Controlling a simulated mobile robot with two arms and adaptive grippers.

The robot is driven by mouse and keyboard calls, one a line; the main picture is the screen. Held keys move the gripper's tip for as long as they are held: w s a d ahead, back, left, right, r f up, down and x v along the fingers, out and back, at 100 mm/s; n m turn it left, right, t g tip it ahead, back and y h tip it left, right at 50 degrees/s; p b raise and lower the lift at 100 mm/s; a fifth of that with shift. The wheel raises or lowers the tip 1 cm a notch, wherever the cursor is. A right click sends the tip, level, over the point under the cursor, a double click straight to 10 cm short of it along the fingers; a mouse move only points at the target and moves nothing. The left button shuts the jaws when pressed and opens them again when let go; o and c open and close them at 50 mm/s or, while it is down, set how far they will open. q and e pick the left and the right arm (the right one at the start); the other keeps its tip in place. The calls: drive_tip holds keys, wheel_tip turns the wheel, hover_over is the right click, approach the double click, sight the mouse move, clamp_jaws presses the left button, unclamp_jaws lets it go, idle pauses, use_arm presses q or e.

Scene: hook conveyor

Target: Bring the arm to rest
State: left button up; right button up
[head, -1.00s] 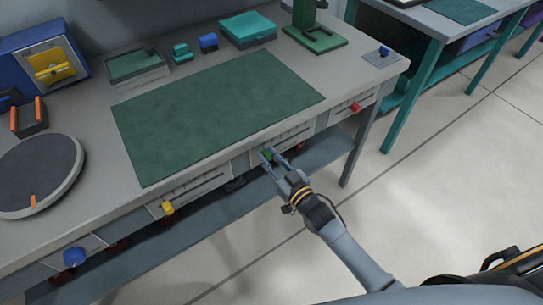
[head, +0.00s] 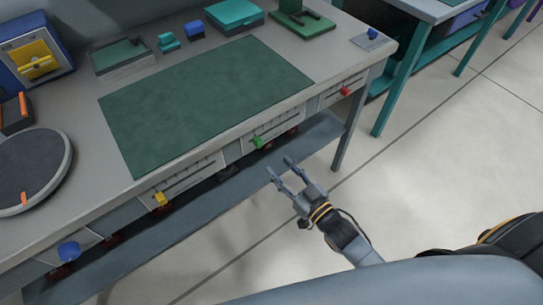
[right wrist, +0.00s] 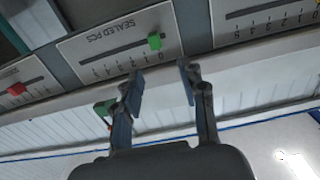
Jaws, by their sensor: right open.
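My right gripper (head: 281,168) is open and empty in the head view, in front of the table's front edge and apart from it. Its two fingers also show in the right wrist view (right wrist: 160,85), spread apart with nothing between them. A green slider knob (head: 257,142) sits on a front panel just beyond the fingertips. In the right wrist view the green knob (right wrist: 155,41) is at one end of its slot, on a panel marked "SEALED PCS", near the 0. My left gripper is not in view.
The table front also has a red knob (head: 345,91), a yellow knob (head: 160,199) and a blue knob (head: 68,251). A green mat (head: 205,105) lies on the table (head: 85,170). A lower shelf (head: 200,212) runs beneath. The floor to the right is clear.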

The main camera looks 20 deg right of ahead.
drive_tip(key=shift+v, duration=0.85)
drive_tip(key=s+d+f+g+h, duration=0.2)
drive_tip(key=s+f+g, duration=0.15)
drive_tip(key=f, duration=0.65)
drive_tip(key=s+d+f+m+g+h, duration=0.15)
drive_tip(key=s+f, duration=0.35)
drive_tip(key=f, duration=0.6)
drive_tip(key=s+d+f+g+h, duration=0.1)
drive_tip(key=s+d+f+g, duration=0.25)
drive_tip(key=f, duration=0.65)
drive_tip(key=s+f+g+h, duration=0.1)
drive_tip(key=s+f+g, duration=0.2)
drive_tip(key=s, duration=0.9)
drive_tip(key=s+f+g, duration=0.4)
drive_tip(key=s+f, duration=0.6)
drive_tip(key=s, duration=0.2)
drive_tip(key=shift+d+h, duration=0.2)
drive_tip(key=shift+h, duration=0.15)
